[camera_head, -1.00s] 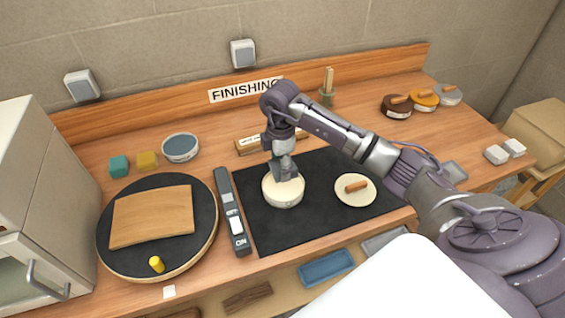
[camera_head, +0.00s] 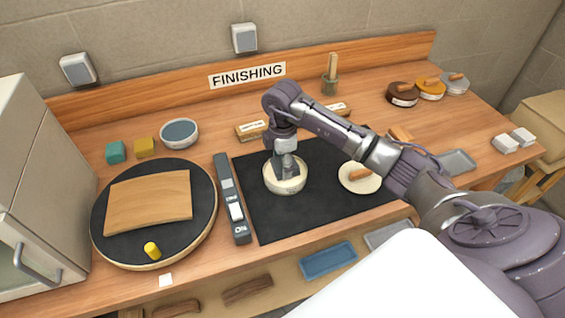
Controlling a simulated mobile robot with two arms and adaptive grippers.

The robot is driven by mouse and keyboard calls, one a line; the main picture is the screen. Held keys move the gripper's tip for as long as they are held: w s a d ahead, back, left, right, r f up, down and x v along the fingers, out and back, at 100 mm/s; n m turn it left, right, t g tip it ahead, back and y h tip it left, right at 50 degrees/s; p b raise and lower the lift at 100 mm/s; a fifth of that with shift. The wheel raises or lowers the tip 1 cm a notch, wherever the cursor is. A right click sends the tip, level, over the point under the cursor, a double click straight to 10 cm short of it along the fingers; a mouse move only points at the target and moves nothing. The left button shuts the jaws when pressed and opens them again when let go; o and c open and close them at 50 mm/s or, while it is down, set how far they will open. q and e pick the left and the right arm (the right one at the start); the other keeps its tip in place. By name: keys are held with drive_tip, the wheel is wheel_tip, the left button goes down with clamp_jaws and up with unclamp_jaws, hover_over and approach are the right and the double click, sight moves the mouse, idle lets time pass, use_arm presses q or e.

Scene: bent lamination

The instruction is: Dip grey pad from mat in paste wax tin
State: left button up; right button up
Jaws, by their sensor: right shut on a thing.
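The cream paste wax tin (camera_head: 285,187) stands open on the black mat (camera_head: 265,222). My right gripper (camera_head: 287,172) points down into the tin's mouth, its fingertips at or below the rim. It is shut on what I take to be the grey pad. The pad cannot be told apart from the grey fingers and is mostly hidden by them and the rim. My left gripper is not in view.
A turntable (camera_head: 130,250) with a curved wood panel (camera_head: 148,204) and yellow peg (camera_head: 152,250) is at left. A switch strip (camera_head: 231,200) lies between turntable and mat. A bowl (camera_head: 179,133) and several lidded tins (camera_head: 403,94) stand behind. The mat's front is clear.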

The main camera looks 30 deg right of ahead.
drive_tip(key=shift+f, duration=0.15)
idle(0.3)
drive_tip(key=shift+f+b, duration=0.3)
drive_tip(key=shift+f, duration=0.05)
drive_tip(key=shift+f, duration=0.1)
idle(1.1)
drive_tip(key=shift+r+p, duration=2.9)
drive_tip(key=shift+r, duration=0.7)
